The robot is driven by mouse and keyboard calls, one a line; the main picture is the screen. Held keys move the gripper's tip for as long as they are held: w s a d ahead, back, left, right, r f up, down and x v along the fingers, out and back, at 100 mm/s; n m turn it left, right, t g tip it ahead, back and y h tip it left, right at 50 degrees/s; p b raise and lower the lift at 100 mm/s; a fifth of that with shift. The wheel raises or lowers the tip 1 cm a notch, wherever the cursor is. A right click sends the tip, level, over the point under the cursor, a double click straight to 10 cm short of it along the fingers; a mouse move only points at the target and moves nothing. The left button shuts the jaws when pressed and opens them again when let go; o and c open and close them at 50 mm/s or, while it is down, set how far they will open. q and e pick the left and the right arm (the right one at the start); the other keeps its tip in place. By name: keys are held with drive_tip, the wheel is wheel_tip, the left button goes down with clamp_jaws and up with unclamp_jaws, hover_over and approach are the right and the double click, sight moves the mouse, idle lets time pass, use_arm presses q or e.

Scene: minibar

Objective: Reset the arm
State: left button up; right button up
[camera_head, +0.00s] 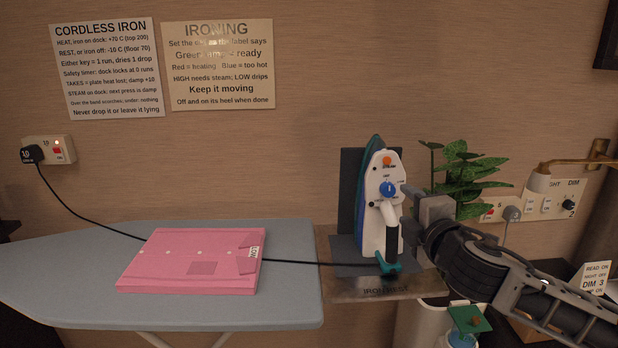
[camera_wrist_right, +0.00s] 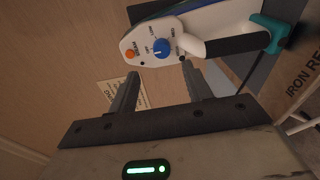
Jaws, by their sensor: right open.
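My right gripper (camera_head: 408,208) comes in from the right, close beside the iron (camera_head: 372,220), and is open. The iron stands on its heel on the iron rest (camera_head: 345,285), with a white body, blue dial, orange button and teal heel. In the right wrist view, the open fingers (camera_wrist_right: 160,90) point toward the iron (camera_wrist_right: 190,45), which lies beyond the fingertips; nothing shows between them. Whether a fingertip touches the iron, I cannot tell. My left gripper is not in view.
A folded pink garment (camera_head: 190,262) lies on the grey ironing board (camera_head: 290,240). A black cord runs from the wall socket (camera_head: 48,150) across the board toward the iron rest. A plant (camera_head: 465,175), a brass wall lamp (camera_head: 570,165) and a switch panel (camera_head: 545,200) stand behind my right arm.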

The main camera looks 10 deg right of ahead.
drive_tip(key=s+a+f+m+g+y, duration=0.2)
drive_tip(key=s+a+f, duration=0.25)
drive_tip(key=f, duration=0.45)
drive_tip(key=s+a+f+m+g+y, duration=0.25)
drive_tip(key=a+f, duration=0.35)
drive_tip(key=f, duration=0.3)
drive_tip(key=s+a+f+m+g, duration=0.1)
drive_tip(key=s+a+f+m, duration=0.2)
drive_tip(key=s+f+m, duration=0.2)
drive_tip(key=s+a+f+m+g, duration=0.1)
drive_tip(key=s+a+f+m, duration=0.1)
drive_tip(key=s+f+m, duration=0.3)
drive_tip(key=s+f, duration=0.4)
drive_tip(key=s, duration=0.4)
drive_tip(key=shift+a+f+m, duration=0.3)
drive_tip(key=shift+a+m, duration=0.05)
drive_tip(key=shift+a, duration=0.05)
drive_tip(key=shift+w, duration=0.1)
